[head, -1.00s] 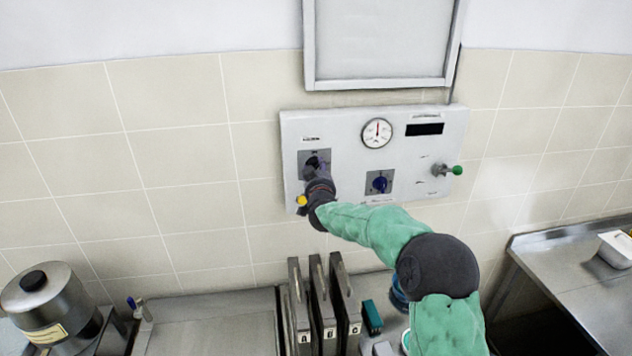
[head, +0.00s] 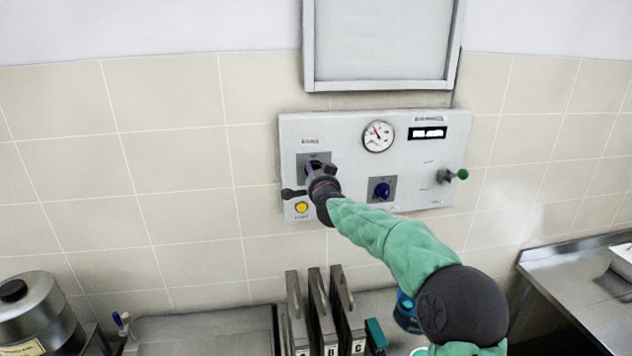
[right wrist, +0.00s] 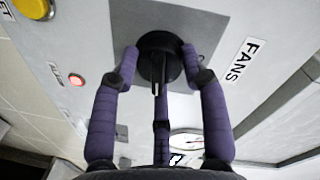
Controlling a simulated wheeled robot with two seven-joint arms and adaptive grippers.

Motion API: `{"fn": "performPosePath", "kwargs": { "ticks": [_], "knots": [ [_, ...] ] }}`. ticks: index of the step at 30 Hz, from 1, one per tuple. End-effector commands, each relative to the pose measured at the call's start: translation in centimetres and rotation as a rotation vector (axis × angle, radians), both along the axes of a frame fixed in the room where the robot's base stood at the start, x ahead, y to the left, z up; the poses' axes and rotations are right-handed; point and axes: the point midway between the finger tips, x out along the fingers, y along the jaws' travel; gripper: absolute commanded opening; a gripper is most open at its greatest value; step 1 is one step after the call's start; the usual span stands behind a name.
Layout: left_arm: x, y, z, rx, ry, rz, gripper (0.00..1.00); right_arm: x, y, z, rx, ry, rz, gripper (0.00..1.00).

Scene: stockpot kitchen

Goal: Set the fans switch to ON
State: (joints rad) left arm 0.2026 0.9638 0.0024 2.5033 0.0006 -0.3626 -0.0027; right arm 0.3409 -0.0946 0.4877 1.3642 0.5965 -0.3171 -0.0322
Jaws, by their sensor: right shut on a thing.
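The fans switch is a round black rotary knob (right wrist: 158,58) with a pointer bar, on a square grey plate beside the FANS label (right wrist: 243,60). In the right wrist view the purple fingers of my right gripper (right wrist: 160,72) are shut on the knob, one on each side. In the head view my right gripper (head: 318,178) is at the upper-left plate of the white control panel (head: 345,150) and hides most of the knob. The knob's set position is hard to read. My left gripper is not in view.
A small red-orange lamp (right wrist: 77,80) glows near the knob. Upright metal holders (head: 318,305) stand below.

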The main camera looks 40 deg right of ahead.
Motion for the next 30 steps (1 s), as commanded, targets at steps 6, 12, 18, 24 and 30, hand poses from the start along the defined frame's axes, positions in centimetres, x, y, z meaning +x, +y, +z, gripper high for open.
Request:
{"fn": "performPosePath", "kwargs": {
  "ticks": [6,12,18,24,30],
  "knots": [
    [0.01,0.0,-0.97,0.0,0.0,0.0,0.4,-0.1,-0.19,0.33,0.079,-0.052,-0.003,0.12],
    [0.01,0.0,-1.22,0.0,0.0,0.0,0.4,-0.12,-0.2,0.4,0.112,-0.071,-0.003,0.12],
    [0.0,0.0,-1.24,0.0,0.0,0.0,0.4,-0.12,-0.22,0.45,0.121,-0.076,-0.004,0.12],
    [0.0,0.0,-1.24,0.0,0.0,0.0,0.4,-0.13,-0.24,0.47,0.121,-0.076,-0.004,0.12],
    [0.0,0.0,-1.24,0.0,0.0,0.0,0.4,-0.12,-0.2,0.37,0.121,-0.074,-0.004,0.68]
  ]
}}
